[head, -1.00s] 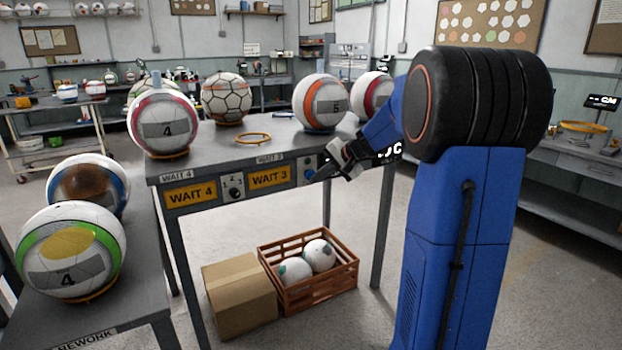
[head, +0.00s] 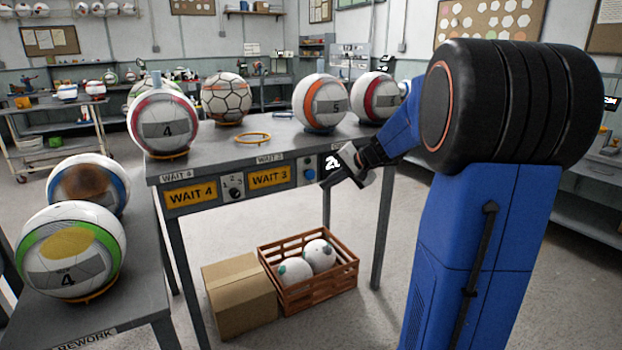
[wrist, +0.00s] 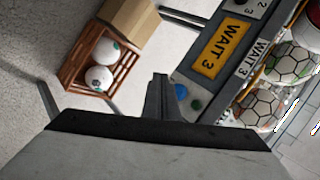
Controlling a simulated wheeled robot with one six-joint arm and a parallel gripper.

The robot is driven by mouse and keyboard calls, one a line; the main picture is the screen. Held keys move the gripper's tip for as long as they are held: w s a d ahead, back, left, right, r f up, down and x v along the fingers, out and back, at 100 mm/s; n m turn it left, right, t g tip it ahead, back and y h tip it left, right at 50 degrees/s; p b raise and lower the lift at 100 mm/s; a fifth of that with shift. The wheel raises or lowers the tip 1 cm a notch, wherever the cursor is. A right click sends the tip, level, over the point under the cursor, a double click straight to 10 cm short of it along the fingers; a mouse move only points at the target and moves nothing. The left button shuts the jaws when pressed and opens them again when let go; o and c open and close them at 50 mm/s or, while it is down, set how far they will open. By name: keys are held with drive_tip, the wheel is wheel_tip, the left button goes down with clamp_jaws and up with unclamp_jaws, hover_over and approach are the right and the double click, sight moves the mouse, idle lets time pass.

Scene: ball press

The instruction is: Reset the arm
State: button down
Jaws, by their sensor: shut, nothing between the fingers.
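My gripper (head: 327,182) hangs in front of the bench's front edge, just right of the blue button (head: 310,174). Its fingers are shut with nothing between them.
The grey bench (head: 222,144) carries several balls and an empty orange ring (head: 252,138). WAIT 4 (head: 190,194) and WAIT 3 (head: 269,177) panels line its front. A cardboard box (head: 240,297) and a wooden crate (head: 308,288) with two balls stand on the floor. A rework table is at left.

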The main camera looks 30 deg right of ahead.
idle(0.3)
drive_tip(key=s+a+n+g, duration=0.3)
drive_tip(key=s+a+n, duration=0.2)
drive_tip(key=s+a, duration=1.1)
drive_tip(key=s+a+f+n+h, duration=0.1)
drive_tip(key=s+f+n+h, duration=0.1)
drive_tip(key=s, duration=0.8)
drive_tip(key=s+a+f+n+g+h, duration=0.1)
drive_tip(key=s+f, duration=0.4)
drive_tip(key=s, duration=0.5)
drive_tip(key=shift+s+a+n+h, duration=0.3)
drive_tip(key=shift+a+n+h, duration=0.3)
drive_tip(key=shift+n, duration=0.7)
drive_tip(key=shift+f, duration=0.1)
